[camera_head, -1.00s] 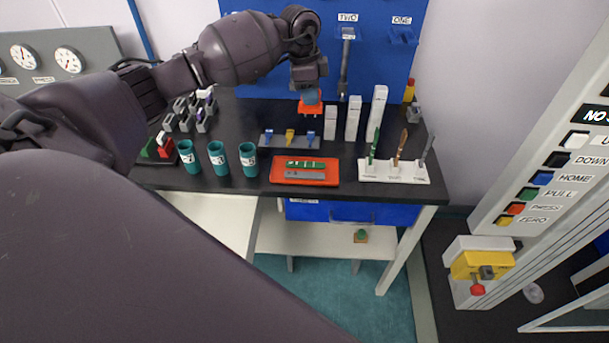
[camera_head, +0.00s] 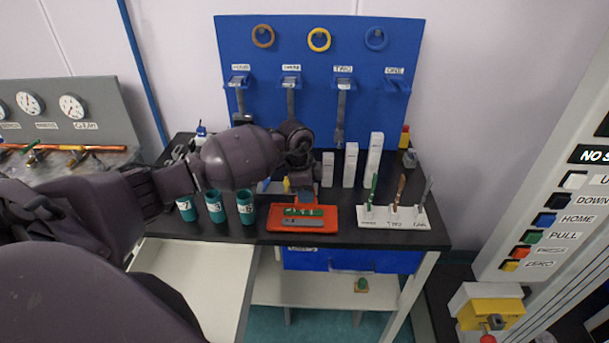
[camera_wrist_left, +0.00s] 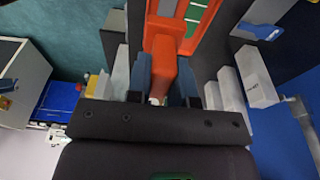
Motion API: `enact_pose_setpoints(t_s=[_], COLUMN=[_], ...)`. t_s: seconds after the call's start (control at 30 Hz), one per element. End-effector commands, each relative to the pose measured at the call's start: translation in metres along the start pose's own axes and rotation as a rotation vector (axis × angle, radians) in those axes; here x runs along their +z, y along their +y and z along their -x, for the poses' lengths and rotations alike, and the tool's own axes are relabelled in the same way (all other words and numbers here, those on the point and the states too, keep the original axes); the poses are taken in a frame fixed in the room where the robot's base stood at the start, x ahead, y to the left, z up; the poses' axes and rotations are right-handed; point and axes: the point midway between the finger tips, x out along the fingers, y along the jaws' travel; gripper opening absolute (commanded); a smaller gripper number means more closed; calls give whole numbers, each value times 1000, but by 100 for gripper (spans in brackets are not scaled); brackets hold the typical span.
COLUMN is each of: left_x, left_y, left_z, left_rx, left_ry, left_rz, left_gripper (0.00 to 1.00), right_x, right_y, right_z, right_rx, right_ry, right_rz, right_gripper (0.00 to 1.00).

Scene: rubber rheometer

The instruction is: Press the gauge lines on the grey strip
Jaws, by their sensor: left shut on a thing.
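The grey strip (camera_head: 302,222) lies flat in the orange tray (camera_head: 331,228), in front of a green strip (camera_head: 303,210). My left gripper (camera_head: 306,190) is just behind and above the tray's back edge, its fingertips partly hidden by the wrist. In the left wrist view, the fingers of my left gripper (camera_wrist_left: 165,92) are shut on an orange-red block (camera_wrist_left: 163,75), apparently the stamp. I cannot tell whether the block touches the tray. My right gripper is not in view.
Three teal cups (camera_head: 215,207) stand left of the tray. White blocks (camera_head: 350,165) stand behind it to the right, and a white rack (camera_head: 392,216) of upright tools stands right. A blue board (camera_head: 300,50) rises behind. The table's front edge is near the tray.

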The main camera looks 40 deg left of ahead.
Motion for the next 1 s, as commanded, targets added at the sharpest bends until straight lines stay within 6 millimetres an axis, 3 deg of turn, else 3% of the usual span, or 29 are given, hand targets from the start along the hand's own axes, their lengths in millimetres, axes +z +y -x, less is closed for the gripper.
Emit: enact_pose_setpoints(t_s=[0.57,1.0], left_x=[-2,2], left_y=[-7,-6], left_z=[6,-25], left_rx=[-4,-3], left_ry=[0,1], left_rz=[0,0], left_gripper=[6,6], right_x=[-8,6], right_y=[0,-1], right_z=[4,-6], right_rx=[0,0], right_ry=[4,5], right_rz=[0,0], right_gripper=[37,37])
